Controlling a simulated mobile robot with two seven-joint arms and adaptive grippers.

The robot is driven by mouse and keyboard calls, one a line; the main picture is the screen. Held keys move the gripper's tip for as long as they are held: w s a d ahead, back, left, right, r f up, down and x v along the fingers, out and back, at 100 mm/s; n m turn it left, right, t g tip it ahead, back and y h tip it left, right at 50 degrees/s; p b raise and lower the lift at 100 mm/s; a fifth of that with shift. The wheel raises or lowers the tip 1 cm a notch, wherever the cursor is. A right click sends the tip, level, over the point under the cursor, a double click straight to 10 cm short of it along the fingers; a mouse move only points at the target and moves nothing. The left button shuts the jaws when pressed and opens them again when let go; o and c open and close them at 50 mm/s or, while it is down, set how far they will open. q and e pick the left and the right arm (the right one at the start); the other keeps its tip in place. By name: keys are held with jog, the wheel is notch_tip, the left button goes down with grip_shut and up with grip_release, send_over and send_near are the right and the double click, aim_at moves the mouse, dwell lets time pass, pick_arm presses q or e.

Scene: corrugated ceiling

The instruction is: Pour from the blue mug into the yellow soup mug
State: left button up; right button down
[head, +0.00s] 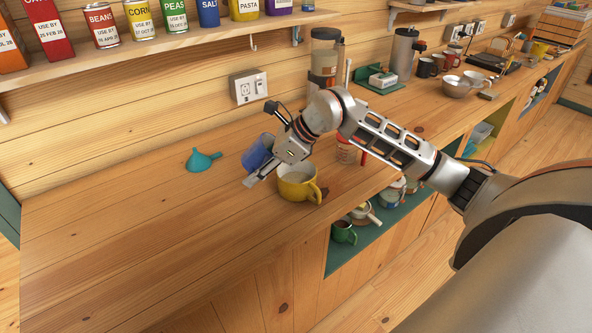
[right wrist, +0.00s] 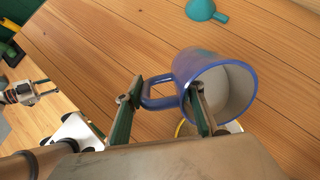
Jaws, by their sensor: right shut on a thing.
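The blue mug (head: 258,152) is held by my right gripper (head: 262,170) just behind and left of the yellow soup mug (head: 297,186). In the right wrist view the blue mug (right wrist: 215,88) has its handle between the fingers of the right gripper (right wrist: 163,105), and its open mouth faces the camera side. The yellow soup mug stands upright on the wooden counter (head: 150,250); only a bit of its rim shows under the blue mug in the right wrist view. The inside of the blue mug looks pale, and I cannot tell its contents. My left gripper is not visible in the head view.
A teal funnel (head: 203,160) lies on the counter to the left. A red-and-white container (head: 346,150) stands behind my right arm. A tall blender-like jar (head: 324,58) stands near the wall. The counter's front left is clear.

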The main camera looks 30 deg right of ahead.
jog(key=shift+d, duration=0.15)
jog(key=shift+y, duration=0.3)
jog(key=shift+r+t, duration=0.2)
jog(key=shift+t, duration=0.2)
jog(key=shift+y, duration=0.3)
jog(key=shift+r, duration=0.15)
jog(key=shift+r+t+y, duration=0.1)
jog(key=shift+t+y, duration=0.2)
jog(key=shift+y, duration=0.1)
